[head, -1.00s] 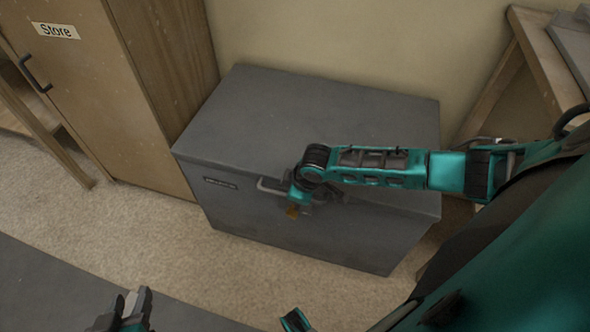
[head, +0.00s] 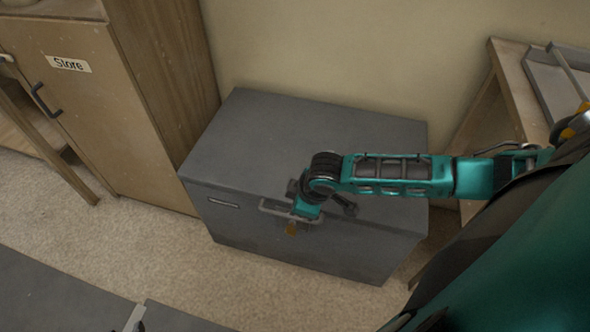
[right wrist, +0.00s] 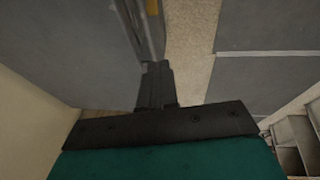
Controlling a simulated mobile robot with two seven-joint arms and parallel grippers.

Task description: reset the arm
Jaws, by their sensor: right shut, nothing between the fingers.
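My right gripper (head: 297,222) reaches in from the right and hangs at the front of a dark grey chest (head: 300,130), beside its bar handle (head: 272,212). It is shut with nothing in it. I cannot tell whether it touches the handle. In the right wrist view its dark shut fingers (right wrist: 156,85) point along the chest's grey front, and a small orange part shows at the top. The chest's lid looks shut. Only a small tip, likely of my left gripper (head: 136,318), shows at the bottom edge of the head view; its jaws are hidden.
A wooden cabinet (head: 80,110) labelled "Store" stands left of the chest. A wooden table (head: 512,85) with a grey tray (head: 545,85) stands at the right. Pale carpet (head: 120,235) is clear in front of the chest. A grey surface (head: 50,295) lies at lower left.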

